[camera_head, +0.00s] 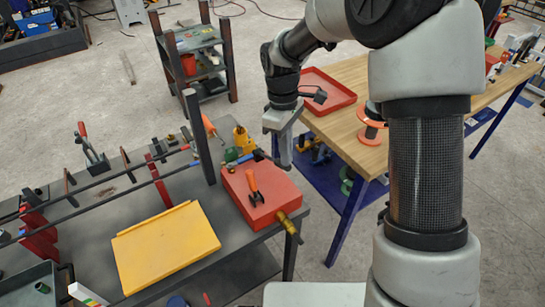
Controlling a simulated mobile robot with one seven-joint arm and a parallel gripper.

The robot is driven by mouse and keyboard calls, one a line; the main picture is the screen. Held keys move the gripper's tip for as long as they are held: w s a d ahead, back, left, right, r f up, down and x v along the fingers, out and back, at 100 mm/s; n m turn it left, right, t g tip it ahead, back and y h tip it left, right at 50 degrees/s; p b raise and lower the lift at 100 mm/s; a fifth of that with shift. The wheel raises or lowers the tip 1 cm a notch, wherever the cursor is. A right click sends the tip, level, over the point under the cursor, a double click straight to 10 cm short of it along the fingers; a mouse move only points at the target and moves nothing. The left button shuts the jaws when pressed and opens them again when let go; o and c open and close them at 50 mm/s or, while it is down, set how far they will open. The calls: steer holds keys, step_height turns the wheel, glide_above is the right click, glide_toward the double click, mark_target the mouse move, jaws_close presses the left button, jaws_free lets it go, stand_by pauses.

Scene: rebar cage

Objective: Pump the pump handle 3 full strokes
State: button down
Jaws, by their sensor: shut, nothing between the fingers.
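A red box-shaped pump body (277,189) sits at the right end of the dark grey workbench. A short orange handle (252,181) on a dark fork-shaped bracket stands on its top, tilted; it looks like the pump handle. A brass fitting (291,226) sticks out at the body's front right corner. My gripper (285,162) points down by the far right edge of the red body, behind and to the right of the orange handle. It is shut and empty, apart from the handle; whether its tips touch the body is unclear.
A dark upright post (199,137) stands left of the pump, with long bars and clamps further left. A yellow plate (166,246) lies on the bench. A wooden table (351,133) with a red tray (326,83) stands to the right. A shelf rack (196,40) stands behind.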

mark_target(289, 169)
steer(key=shift+s+d+f+b, duration=0.15)
steer(key=shift+s+f+b, duration=0.15)
steer(key=shift+f, duration=0.45)
steer(key=shift+s+d+f+b, duration=0.15)
steer(key=shift+f+b, duration=0.3)
steer(key=shift+f, duration=0.1)
steer(key=shift+s+d+f+b, duration=0.2)
steer(key=shift+f+b, duration=0.15)
steer(key=shift+f, duration=0.45)
steer(key=shift+s+f+b, duration=0.1)
steer(key=shift+f+b, duration=0.3)
steer(key=shift+f, duration=0.15)
